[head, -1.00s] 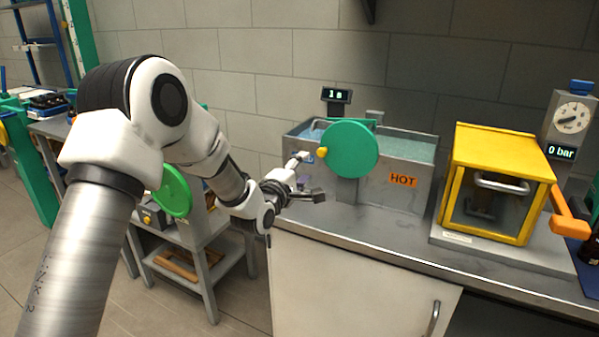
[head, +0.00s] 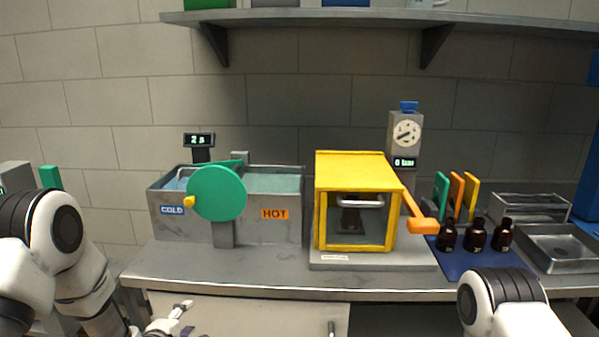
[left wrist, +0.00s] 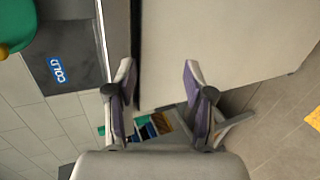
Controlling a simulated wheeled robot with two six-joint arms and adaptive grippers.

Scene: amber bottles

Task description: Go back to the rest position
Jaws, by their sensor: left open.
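My left gripper (head: 182,318) is low at the bottom of the head view, in front of the bench and below the bench top. In the left wrist view its two fingers (left wrist: 157,85) stand apart with nothing between them. My right arm shows at the lower right of the head view, but its gripper is out of the picture. Several amber bottles are in view: three stand in a row on a blue mat (head: 480,262), namely a left one (head: 447,238), a middle one (head: 475,237) and a right one (head: 502,237). A dark bottle-like shape (head: 349,218) shows behind the yellow box's window.
A steel bath (head: 275,232) with COLD and HOT labels and a green disc (head: 217,193) stands on the bench (head: 200,268). Right of it are the yellow box (head: 357,172) with an orange lever (head: 421,224), a gauge (head: 405,135) and steel trays (head: 562,250). A shelf (head: 330,15) hangs above.

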